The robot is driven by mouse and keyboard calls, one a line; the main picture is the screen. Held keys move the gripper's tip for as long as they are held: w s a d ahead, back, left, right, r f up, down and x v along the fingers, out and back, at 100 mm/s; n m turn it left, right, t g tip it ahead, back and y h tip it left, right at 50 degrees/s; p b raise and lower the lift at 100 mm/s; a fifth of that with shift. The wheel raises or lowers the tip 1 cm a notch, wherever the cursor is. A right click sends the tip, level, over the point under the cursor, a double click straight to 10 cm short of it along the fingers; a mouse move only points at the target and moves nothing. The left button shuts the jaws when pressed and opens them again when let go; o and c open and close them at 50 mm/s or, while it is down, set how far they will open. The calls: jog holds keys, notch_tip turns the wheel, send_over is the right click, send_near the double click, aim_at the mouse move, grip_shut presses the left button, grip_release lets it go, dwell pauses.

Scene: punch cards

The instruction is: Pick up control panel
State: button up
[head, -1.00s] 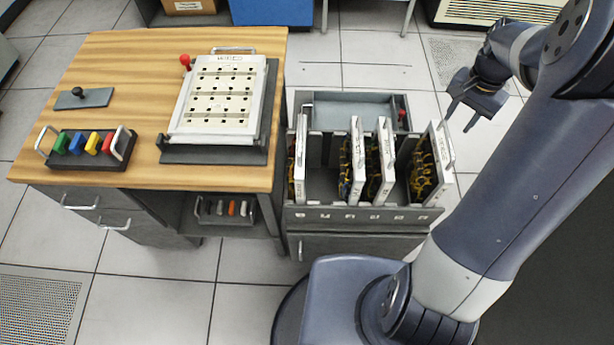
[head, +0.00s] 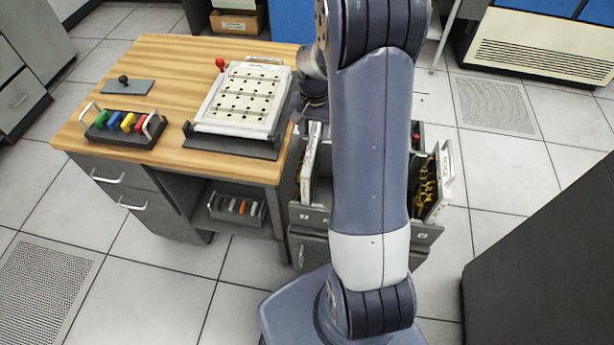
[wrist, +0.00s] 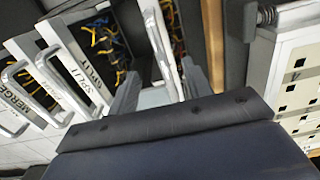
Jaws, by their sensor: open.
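White-edged panels with handles stand upright in a grey rack box. In the head view the leftmost panel (head: 309,162) and the rightmost panel (head: 440,180) show; my arm hides the middle of the rack. In the wrist view a panel labelled MERGE (wrist: 14,98) and one labelled SPLIT (wrist: 82,66) stand at left, with yellow wiring beside them. My gripper (wrist: 160,78) is open, with the white edge and handle of another panel (wrist: 152,25) appearing between its fingers. I cannot tell whether they touch.
A wooden desk (head: 170,60) stands left of the rack. It bears a tilted white punched board (head: 243,100), a holder with coloured blocks (head: 125,124) and a grey plate with a black knob (head: 128,87). The board's stand is close to my gripper's right side in the wrist view.

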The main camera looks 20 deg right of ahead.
aim_at(311, 135)
jog(key=shift+a+f, duration=0.1)
jog(key=shift+f, duration=0.2)
jog(key=f, duration=0.4)
jog(key=shift+w+f+p, duration=0.3)
jog(key=shift+f, duration=0.1)
grip_shut()
dwell(0.8)
jog(key=shift+w+r, duration=0.1)
jog(key=shift+r, duration=0.05)
